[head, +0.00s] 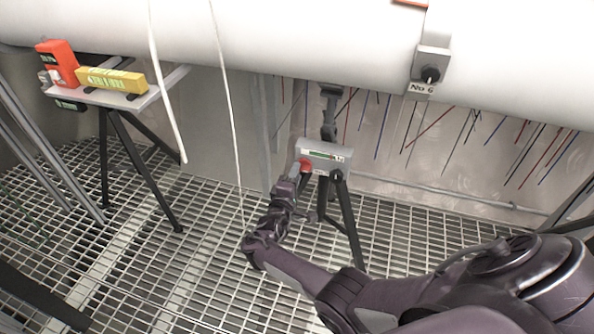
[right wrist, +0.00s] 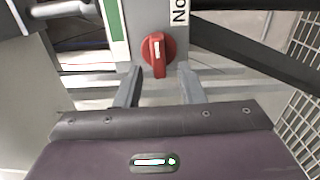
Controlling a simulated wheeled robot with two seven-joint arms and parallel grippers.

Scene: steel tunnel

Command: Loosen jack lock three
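A grey jack box (head: 325,152) with a green strip sits on a dark tripod stand under the big white pipe. A red lock knob (head: 306,165) is on its left front. In the right wrist view the red knob (right wrist: 158,52) has a white mark, and its handle points down the picture. My right gripper (head: 296,174) is close to the knob. In the right wrist view the gripper (right wrist: 159,72) is open, with one finger on each side of the knob's lower end and gaps between. A label beginning "No" (right wrist: 180,10) is cut off, so its number is hidden. My left gripper is not in view.
A grey switch box labelled "No 6" (head: 430,68) is on the white pipe (head: 300,45). At left, a small table (head: 135,100) holds a yellow level (head: 112,80) and an orange device (head: 58,62). Thin white cables hang left of my arm. The grating floor (head: 190,250) is mostly clear.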

